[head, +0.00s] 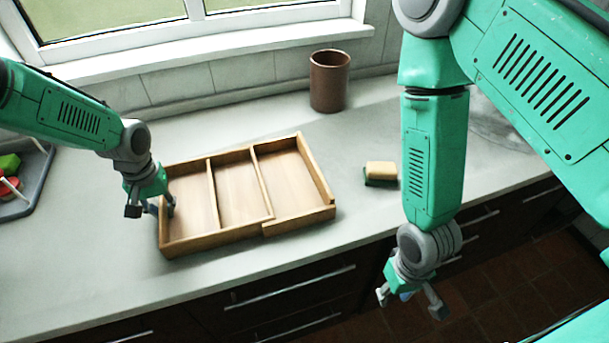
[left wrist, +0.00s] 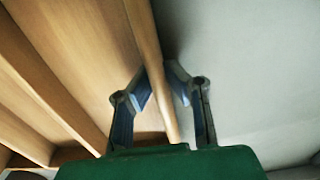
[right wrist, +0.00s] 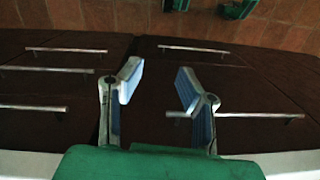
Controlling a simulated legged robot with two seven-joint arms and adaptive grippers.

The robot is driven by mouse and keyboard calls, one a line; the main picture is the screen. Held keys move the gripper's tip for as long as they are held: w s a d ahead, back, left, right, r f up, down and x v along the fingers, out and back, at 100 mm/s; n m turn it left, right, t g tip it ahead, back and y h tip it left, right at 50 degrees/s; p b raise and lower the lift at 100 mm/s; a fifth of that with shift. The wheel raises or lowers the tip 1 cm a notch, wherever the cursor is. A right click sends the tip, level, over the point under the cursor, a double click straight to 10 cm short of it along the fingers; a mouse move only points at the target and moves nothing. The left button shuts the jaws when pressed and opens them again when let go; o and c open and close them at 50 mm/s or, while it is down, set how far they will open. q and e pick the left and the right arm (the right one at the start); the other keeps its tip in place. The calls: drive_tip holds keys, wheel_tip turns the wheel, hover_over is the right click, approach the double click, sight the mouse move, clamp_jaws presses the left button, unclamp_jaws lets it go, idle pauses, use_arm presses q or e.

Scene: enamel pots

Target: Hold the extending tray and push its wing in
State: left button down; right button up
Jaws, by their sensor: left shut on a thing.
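A wooden extending tray (head: 240,220) with three compartments lies on the grey counter. Its wing (head: 318,217) is the right-hand section, sticking out past the main body, with a small step in the front wall. My left gripper (head: 167,208) is shut on the tray's left end wall, with one finger inside the tray and one outside. The left wrist view shows that wall (left wrist: 157,75) between the blue-padded fingers (left wrist: 163,90). My right gripper (head: 408,298) is open and empty, in front of the counter edge. The right wrist view shows its fingers apart (right wrist: 158,90).
A brown cup (head: 329,82) stands behind the tray near the wall. A yellow and green sponge (head: 381,173) lies right of the wing, with a strip of bare counter between. A dark tray (head: 32,180) with colored items is at far left. Drawers with handles (head: 290,288) are below the counter.

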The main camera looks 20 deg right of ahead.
drive_tip(key=w+r+m+g, duration=0.2)
drive_tip(key=w+r+m, duration=0.2)
drive_tip(key=w+r, duration=0.45)
wheel_tip(320, 180, up, 6)
drive_tip(key=n+t+h, duration=0.2)
drive_tip(key=n+t, duration=0.1)
drive_tip(key=n, duration=0.2)
hover_over(311, 182)
drive_tip(key=s+d, duration=0.3)
drive_tip(key=d, duration=0.3)
drive_tip(key=shift+a+f, duration=0.15)
drive_tip(key=shift+a, duration=0.1)
drive_tip(key=shift+n+y, duration=0.3)
drive_tip(key=shift+y, duration=0.3)
drive_tip(key=w+a+r, duration=0.2)
drive_tip(key=a+r, duration=0.1)
drive_tip(key=w+a+r, duration=0.1)
drive_tip(key=shift+a+r, duration=0.35)
drive_tip(key=shift+a, duration=0.05)
drive_tip(key=f, duration=1.1)
drive_tip(key=shift+a+f, duration=0.25)
drive_tip(key=shift+a, duration=0.15)
